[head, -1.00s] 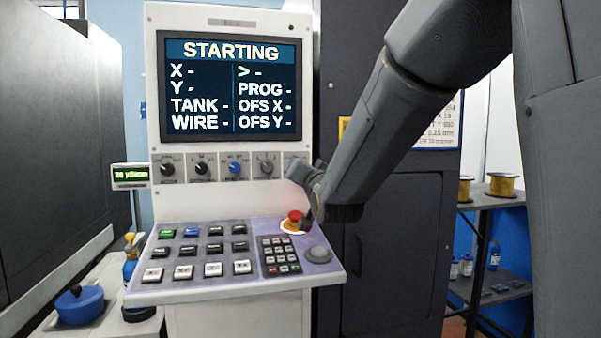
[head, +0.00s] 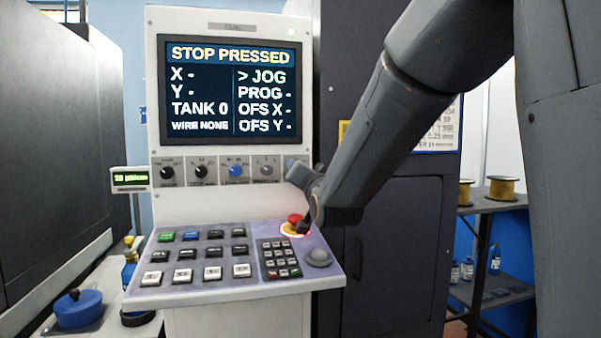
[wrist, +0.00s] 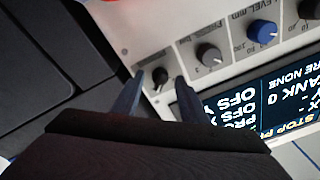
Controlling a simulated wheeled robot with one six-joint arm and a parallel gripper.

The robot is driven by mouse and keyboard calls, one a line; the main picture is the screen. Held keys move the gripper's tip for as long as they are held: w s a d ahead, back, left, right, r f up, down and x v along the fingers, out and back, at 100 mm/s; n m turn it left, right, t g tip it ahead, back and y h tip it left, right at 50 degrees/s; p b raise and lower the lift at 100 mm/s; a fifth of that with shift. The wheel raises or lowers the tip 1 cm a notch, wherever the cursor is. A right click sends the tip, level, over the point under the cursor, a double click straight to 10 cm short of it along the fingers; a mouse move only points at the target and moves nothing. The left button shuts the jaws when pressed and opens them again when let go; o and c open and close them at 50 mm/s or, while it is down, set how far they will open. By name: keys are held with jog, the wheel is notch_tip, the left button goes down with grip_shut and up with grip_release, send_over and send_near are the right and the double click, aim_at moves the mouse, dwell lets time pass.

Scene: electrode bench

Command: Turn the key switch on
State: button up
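The key switch (wrist: 160,76) is a small dark knob on the light panel in the wrist view, at the end of a row of knobs. My gripper (wrist: 159,80) is open, with one finger on each side of the switch and visible gaps between. Which way the key points is too small to tell. In the head view my gripper (head: 302,173) is at the right end of the knob row and hides the switch. The screen (head: 230,90) above is lit and reads STOP PRESSED, with JOG, TANK 0 and WIRE NONE.
A red emergency stop (head: 294,219) with a glowing ring sits on the sloped console (head: 215,255), close to my wrist. Several buttons and a keypad (head: 279,259) are beside it. A dark cabinet (head: 395,255) stands right, a shelf with spools (head: 506,189) beyond.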

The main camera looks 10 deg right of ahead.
jog(key=s+b, duration=0.1)
jog(key=s, duration=0.6)
jog(key=shift+s+f, duration=0.4)
jog(key=shift+f, duration=0.05)
